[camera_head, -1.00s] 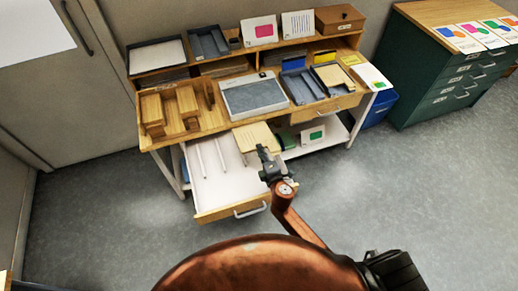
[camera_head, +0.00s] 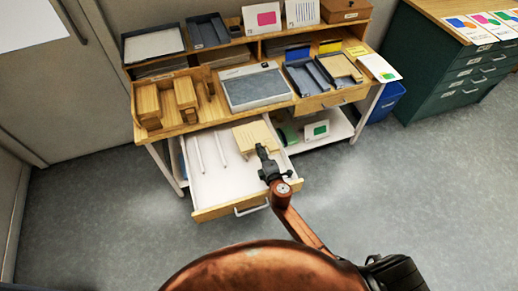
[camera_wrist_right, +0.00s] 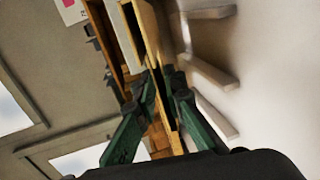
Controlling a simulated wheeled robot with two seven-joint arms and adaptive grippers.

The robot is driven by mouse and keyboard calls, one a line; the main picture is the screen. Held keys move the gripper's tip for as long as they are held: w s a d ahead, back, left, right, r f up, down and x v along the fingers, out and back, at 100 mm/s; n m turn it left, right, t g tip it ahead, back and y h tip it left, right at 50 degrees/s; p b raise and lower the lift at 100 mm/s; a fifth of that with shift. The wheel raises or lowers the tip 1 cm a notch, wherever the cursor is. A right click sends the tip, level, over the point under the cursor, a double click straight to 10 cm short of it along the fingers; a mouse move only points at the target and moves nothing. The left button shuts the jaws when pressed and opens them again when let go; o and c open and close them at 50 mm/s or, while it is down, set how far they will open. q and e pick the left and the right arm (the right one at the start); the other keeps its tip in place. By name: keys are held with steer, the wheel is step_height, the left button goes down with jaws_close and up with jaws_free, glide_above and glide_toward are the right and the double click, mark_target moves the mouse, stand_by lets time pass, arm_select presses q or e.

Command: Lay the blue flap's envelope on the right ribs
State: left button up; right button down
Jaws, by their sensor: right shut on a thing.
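A flat tan envelope (camera_head: 250,134) is in the grip of my right gripper (camera_head: 263,155), over the right part of the open white drawer (camera_head: 207,185). In the wrist view, the green-black fingers of my right gripper (camera_wrist_right: 162,88) close around a tan edge. Two white ribs (camera_head: 219,149) show in the drawer's left part. White ribs also show in the right wrist view (camera_wrist_right: 208,72). In the head view, the envelope and gripper hide the drawer's right part; I cannot tell whether the envelope touches ribs. The tray with the blue flap (camera_head: 297,54) looks empty. My left gripper is out of view.
The yellow-flap tray (camera_head: 330,46) holds another tan envelope (camera_head: 341,67). A grey panel (camera_head: 254,88) and wooden blocks (camera_head: 148,104) stand on the desk above the drawer. The drawer's wooden front (camera_head: 220,208) faces open floor. A lower shelf (camera_head: 335,122) lies at right.

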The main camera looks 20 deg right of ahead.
steer(key=w+f+b, duration=0.2)
steer(key=f, duration=0.1)
steer(key=shift+w+a, duration=0.1)
steer(key=shift+w, duration=0.3)
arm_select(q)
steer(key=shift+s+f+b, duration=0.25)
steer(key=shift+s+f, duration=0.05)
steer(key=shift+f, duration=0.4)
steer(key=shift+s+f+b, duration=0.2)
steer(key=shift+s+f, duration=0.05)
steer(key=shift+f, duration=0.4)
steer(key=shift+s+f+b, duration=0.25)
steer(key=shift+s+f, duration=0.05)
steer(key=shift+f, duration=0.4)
arm_select(e)
steer(key=shift+w+f, duration=0.25)
steer(key=shift+w, duration=0.45)
steer(key=c, duration=1.9)
jaws_free()
steer(key=shift+c, duration=0.2)
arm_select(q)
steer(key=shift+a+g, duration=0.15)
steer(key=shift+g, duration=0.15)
arm_select(e)
steer(key=shift+r, duration=0.15)
step_height(320, 180, up, 10)
steer(key=shift+f, duration=0.1)
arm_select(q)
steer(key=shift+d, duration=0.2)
